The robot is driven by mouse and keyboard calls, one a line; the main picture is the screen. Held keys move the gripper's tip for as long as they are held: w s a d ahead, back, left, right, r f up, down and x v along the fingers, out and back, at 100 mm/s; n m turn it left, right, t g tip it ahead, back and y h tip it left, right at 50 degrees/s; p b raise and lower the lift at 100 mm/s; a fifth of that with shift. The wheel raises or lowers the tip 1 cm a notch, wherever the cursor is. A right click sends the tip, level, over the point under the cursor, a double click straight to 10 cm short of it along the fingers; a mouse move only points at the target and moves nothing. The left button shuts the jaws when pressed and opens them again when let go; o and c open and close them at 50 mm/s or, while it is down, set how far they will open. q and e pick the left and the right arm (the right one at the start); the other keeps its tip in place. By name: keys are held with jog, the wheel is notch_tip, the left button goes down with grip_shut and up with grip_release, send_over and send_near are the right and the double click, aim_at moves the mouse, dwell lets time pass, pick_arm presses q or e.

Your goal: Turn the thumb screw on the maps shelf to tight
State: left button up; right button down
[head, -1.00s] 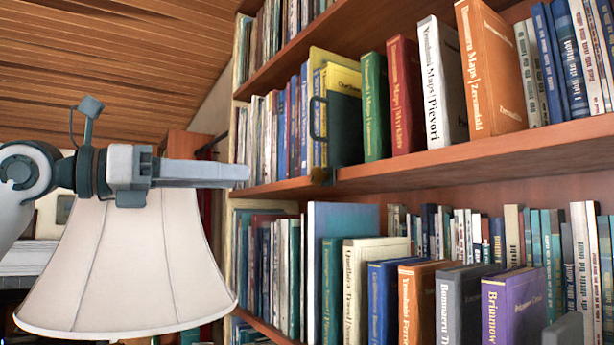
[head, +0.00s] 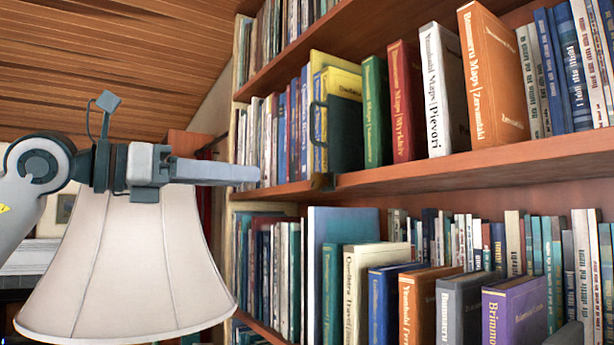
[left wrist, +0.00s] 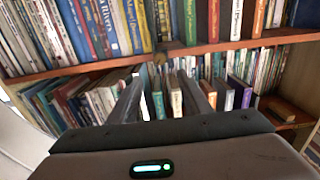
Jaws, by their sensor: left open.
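The maps shelf (head: 450,169) holds several upright books marked Maps, in green, red, white and orange. A small dark brass piece, apparently the thumb screw (head: 322,181), sits on its front edge below a dark green bookend (head: 345,135). It shows small in the left wrist view (left wrist: 171,46); whether it is tight cannot be told. My left gripper (head: 256,175) points right, with its tips left of the screw and apart from it. In the left wrist view its two fingers (left wrist: 164,88) are spread with nothing between them.
A cream lampshade (head: 125,265) stands just below my left gripper. The lower shelf holds many books, with a purple book (head: 515,305) near the front right. The space in front of the maps shelf edge looks clear.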

aim_at(314, 183)
pick_arm(q)
jog(key=p+x, duration=0.6)
jog(key=x, duration=0.7)
jog(key=shift+r+p, duration=0.15)
jog(key=shift+p, duration=0.15)
jog(key=shift+w+d, duration=0.35)
jog(key=shift+d, duration=0.1)
jog(key=shift+f, duration=0.2)
jog(key=c, duration=1)
